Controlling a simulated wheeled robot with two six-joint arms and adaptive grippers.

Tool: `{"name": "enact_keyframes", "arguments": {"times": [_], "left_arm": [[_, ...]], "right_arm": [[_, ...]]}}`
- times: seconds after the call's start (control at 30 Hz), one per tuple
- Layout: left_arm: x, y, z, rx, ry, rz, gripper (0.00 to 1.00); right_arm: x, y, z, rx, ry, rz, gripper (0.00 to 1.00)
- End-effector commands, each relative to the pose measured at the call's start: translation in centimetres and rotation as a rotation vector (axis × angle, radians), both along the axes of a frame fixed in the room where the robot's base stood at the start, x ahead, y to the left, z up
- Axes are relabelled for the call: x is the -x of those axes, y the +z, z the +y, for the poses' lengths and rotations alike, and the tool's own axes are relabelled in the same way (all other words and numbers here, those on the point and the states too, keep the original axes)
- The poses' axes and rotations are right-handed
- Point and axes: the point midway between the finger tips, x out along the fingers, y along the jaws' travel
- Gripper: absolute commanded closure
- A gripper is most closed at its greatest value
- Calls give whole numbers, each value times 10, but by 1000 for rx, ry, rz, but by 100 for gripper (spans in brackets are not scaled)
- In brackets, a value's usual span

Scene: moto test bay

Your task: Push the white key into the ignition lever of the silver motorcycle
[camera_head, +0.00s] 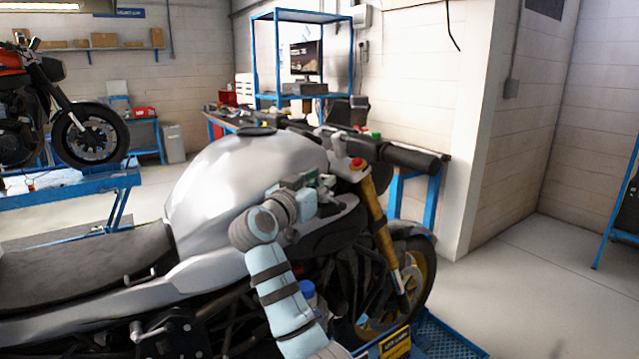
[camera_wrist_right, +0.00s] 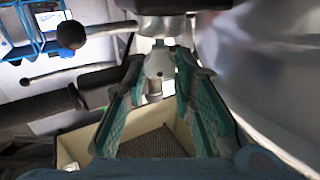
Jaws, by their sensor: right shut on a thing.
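The silver motorcycle (camera_head: 255,165) fills the middle of the head view, with its handlebar to the right. My right gripper (camera_head: 318,187) is beside the right end of the tank, below the handlebar. In the right wrist view, my right gripper (camera_wrist_right: 160,72) has its teal fingers on either side of a small whitish part, which looks like the white key (camera_wrist_right: 158,62). A short metal cylinder shows below it. Pale metal parts lie just beyond the fingertips. I cannot make out the ignition lever or whether the key touches it. My left gripper is not in view.
The black handlebar grip (camera_head: 410,158) and the gold fork (camera_head: 378,225) are close to my right gripper. The motorcycle stands on a blue lift (camera_head: 440,340). An orange motorcycle (camera_head: 60,110) and a workbench are farther back. Open floor lies at the right.

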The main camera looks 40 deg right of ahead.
Motion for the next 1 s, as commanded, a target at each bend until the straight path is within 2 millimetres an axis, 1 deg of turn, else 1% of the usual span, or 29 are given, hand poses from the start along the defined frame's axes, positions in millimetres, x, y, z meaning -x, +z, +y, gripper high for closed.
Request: {"name": "enact_keyframes", "arguments": {"times": [0.67,1.0], "left_arm": [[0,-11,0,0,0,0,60],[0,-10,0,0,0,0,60]], "right_arm": [[0,-13,0,0,0,1,100],[0,-12,0,0,0,1,100]]}}
